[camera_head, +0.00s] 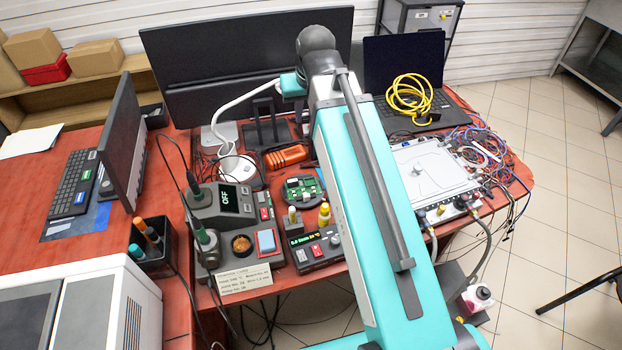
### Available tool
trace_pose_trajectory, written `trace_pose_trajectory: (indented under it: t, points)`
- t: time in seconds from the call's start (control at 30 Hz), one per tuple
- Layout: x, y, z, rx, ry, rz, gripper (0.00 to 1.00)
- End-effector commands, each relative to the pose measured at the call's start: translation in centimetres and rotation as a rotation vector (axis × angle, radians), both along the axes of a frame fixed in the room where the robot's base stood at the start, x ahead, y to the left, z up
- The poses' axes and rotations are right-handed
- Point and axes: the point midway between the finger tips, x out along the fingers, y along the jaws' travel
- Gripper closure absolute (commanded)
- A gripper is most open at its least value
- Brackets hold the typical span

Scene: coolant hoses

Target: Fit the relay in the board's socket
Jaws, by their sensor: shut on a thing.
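A green circuit board (301,192) sits in a round dark holder near the middle of the red-brown bench, just left of my arm. Small parts show on it, but they are too small to tell which is the socket. I cannot make out a relay anywhere. My arm crosses the picture from the bottom to the big monitor. My gripper is not visible; the arm's own links may hide it.
A soldering station (222,205) and a power supply (318,248) stand in front of the board. An orange tool (285,156) lies behind it. A white flat box (433,178) with hoses and tangled wires (482,150) is right of my arm. Monitors (235,75) close off the back.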

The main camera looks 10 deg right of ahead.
Motion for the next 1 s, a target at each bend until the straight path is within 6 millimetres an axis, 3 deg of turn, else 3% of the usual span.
trace_pose_trajectory:
  t: [0.5,1.0]
  points:
    - [-1.5,-0.3,-6.2,0.000,0.004,-0.004,1.00]
    - [-1.5,-0.4,-6.5,0.000,0.004,-0.005,1.00]
